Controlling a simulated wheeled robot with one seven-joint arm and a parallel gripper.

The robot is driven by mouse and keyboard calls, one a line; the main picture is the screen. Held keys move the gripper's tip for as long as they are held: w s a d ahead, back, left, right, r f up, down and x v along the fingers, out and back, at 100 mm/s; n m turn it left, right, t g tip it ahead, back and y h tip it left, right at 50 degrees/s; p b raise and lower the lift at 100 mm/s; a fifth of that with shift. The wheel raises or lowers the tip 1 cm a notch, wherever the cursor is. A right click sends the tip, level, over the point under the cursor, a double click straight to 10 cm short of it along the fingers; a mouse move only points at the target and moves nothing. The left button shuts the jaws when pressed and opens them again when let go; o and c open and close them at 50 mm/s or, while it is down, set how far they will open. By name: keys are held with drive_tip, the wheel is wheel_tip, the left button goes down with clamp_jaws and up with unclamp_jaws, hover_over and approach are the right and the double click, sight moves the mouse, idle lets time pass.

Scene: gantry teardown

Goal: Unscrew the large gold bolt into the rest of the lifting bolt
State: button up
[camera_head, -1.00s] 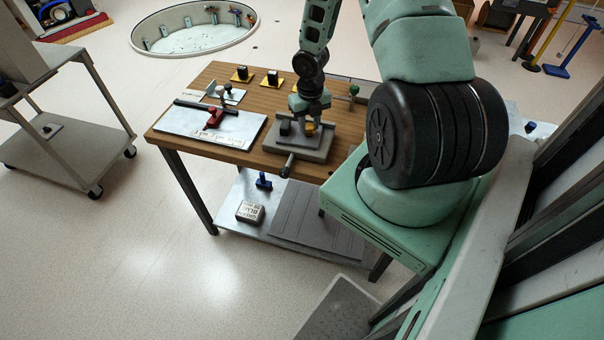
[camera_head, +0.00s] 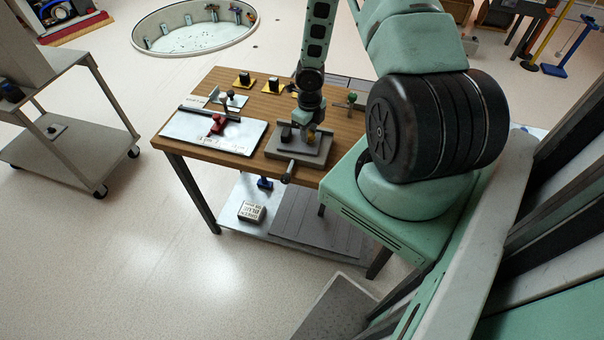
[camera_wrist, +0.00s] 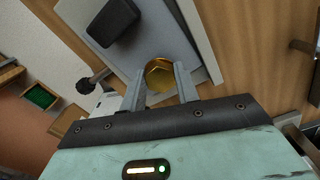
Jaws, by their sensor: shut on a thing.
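The large gold bolt (camera_wrist: 159,72) shows in the wrist view as a gold hexagonal head between the two grey fingers of my gripper (camera_wrist: 160,84). My gripper is shut on it. In the head view a small gold patch of the bolt (camera_head: 311,135) shows beneath my gripper (camera_head: 305,128), over the grey fixture (camera_head: 283,151) at the front of the wooden table. The bolt's shank is hidden, so I cannot tell how far it is out of its hole. I cannot tell for certain which holder is the lifting bolt's rest.
A dark block (camera_wrist: 114,20) stands beside the bolt on the fixture. A light plate (camera_head: 182,128) with a red clamp (camera_head: 217,124) lies left of it on the table. Yellow-based black pieces (camera_head: 243,80) stand behind. A green-topped post (camera_head: 352,98) stands to the right.

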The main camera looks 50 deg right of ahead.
drive_tip(key=o, duration=1.2)
wheel_tip(320, 180, up, 17)
drive_tip(key=shift+r+p, duration=0.15)
drive_tip(key=shift+p, duration=0.85)
drive_tip(key=shift+r, duration=0.1)
